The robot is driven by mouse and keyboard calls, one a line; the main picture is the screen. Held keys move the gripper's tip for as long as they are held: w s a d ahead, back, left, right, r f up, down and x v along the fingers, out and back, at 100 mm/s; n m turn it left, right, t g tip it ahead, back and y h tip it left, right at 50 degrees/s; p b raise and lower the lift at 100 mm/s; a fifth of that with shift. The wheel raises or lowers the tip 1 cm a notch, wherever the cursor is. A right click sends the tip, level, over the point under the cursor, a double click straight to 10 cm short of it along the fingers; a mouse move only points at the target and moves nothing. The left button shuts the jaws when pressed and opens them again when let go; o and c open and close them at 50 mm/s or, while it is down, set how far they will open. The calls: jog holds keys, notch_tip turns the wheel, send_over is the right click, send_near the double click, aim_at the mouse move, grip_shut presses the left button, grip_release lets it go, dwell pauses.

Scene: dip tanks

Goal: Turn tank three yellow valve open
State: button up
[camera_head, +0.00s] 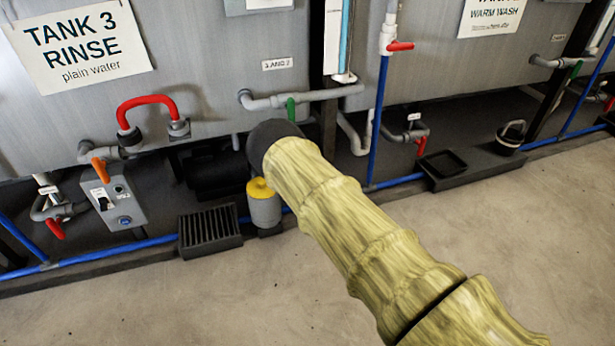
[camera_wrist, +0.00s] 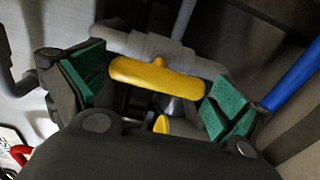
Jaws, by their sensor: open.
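A yellow valve handle (camera_wrist: 157,76) shows in the wrist view on a grey pipe fitting (camera_wrist: 160,46). It lies crosswise, slightly tilted down to the right. My gripper (camera_wrist: 155,92) is open, with a green-padded finger on each side of the handle; I see a gap at each end. The tank three sign (camera_head: 75,45) hangs on the grey tank at the left.
A grey canister with a yellow top (camera_head: 263,207) stands just below my arm's end. A blue vertical pipe (camera_head: 378,120) rises at the right. A control box (camera_head: 115,195) and drain grate (camera_head: 210,230) are left. The floor in front is clear.

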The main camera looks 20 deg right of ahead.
jog(key=s, duration=1.1)
jog(key=shift+s+d, duration=0.15)
jog(key=shift+s, duration=0.1)
jog(key=s+d+f+m+g+h, duration=0.2)
jog(key=s+f+m+g, duration=0.35)
jog(key=s, duration=0.75)
jog(key=s+d+f+m+g+h, duration=0.1)
jog(key=s+d+f+m+g, duration=0.35)
jog(key=s, duration=0.85)
jog(key=s+a+m+g+y, duration=0.1)
jog(key=s+a+m+g, duration=0.4)
jog(key=s, duration=0.8)
jog(key=s+a+m+g+y, duration=0.2)
jog(key=s+a+m+g, duration=0.3)
jog(key=s, duration=0.8)
notch_tip(320, 180, up, 38)
jog(key=a+n+t+p, duration=0.1)
jog(key=t+p, duration=0.1)
jog(key=p, duration=3.6)
jog(key=shift+w+h, duration=0.25)
jog(key=shift+h, duration=0.05)
